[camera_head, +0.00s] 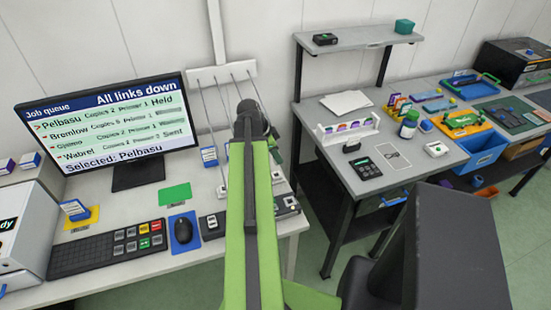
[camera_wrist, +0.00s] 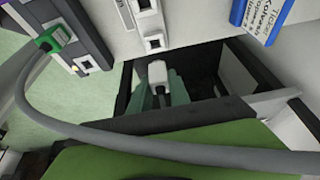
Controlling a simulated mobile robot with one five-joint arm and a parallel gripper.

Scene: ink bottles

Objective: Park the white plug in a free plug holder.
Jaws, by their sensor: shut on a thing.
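In the wrist view my gripper (camera_wrist: 159,88) is shut on the white plug (camera_wrist: 157,72), which sits between the two greenish fingers. White blocks with square dark openings (camera_wrist: 154,41) lie just beyond the plug, with a visible gap in the picture. I cannot tell for sure which of them are plug holders. A green plug (camera_wrist: 54,38) with a grey cable is at a dark device (camera_wrist: 88,30) at upper left. In the head view my arm hides the gripper and the held plug.
The grey cable (camera_wrist: 100,132) sweeps across the wrist view, in front of my gripper. A blue-and-white labelled card (camera_wrist: 265,18) stands at upper right. In the head view, cables hang from a wall plate (camera_head: 205,75) above the desk. The monitor (camera_head: 105,125) and mouse (camera_head: 183,230) are to the left.

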